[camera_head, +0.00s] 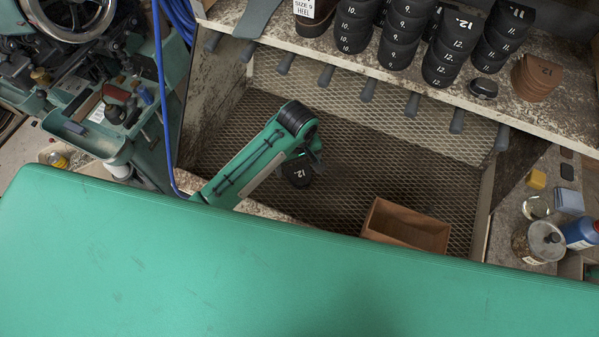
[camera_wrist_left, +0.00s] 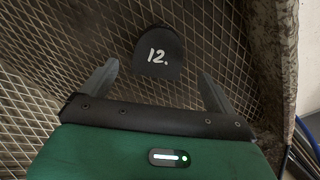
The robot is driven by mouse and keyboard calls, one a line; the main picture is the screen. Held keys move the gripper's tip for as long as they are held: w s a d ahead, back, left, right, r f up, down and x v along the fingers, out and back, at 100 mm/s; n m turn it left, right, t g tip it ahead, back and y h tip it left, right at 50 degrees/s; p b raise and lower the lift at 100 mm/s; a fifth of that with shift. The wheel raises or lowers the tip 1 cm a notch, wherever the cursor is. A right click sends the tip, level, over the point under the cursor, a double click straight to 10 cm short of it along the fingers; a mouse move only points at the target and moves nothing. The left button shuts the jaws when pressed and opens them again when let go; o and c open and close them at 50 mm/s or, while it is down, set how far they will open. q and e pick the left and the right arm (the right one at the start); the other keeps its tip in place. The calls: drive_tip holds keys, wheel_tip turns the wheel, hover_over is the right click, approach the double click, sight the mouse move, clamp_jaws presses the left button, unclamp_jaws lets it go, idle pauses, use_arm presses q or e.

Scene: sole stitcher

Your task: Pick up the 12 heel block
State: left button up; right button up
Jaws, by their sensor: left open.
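A dark heel block marked 12 (camera_head: 297,173) lies on the metal mesh floor (camera_head: 380,150) of the bay under the shelf. My left gripper (camera_head: 313,157) reaches down beside and partly over the block. In the left wrist view the gripper (camera_wrist_left: 159,85) is open, with one finger to each side and the block just ahead, between the lines of the fingers. Nothing is between the fingers. My right gripper is not in view.
An open brown box (camera_head: 405,226) stands on the mesh to the right. Stacks of numbered heel blocks (camera_head: 401,35) stand on the shelf (camera_head: 330,50) above, with several grey pegs (camera_head: 368,90) along its edge. Jars and bottles (camera_head: 546,240) stand at the right.

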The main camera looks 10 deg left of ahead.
sight(300, 173)
use_arm(q)
drive_tip(key=shift+s+d+f+p, duration=0.1)
drive_tip(key=shift+f+p, duration=0.4)
drive_tip(key=shift+p, duration=0.05)
wheel_tip(300, 173, down, 3)
drive_tip(key=shift+d+f+p, duration=0.15)
drive_tip(key=shift+p, duration=0.55)
drive_tip(key=shift+f, duration=0.45)
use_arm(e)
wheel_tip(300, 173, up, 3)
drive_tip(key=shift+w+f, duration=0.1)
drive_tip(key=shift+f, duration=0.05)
use_arm(q)
drive_tip(key=shift+c, duration=1.3)
drive_tip(key=c, duration=0.9)
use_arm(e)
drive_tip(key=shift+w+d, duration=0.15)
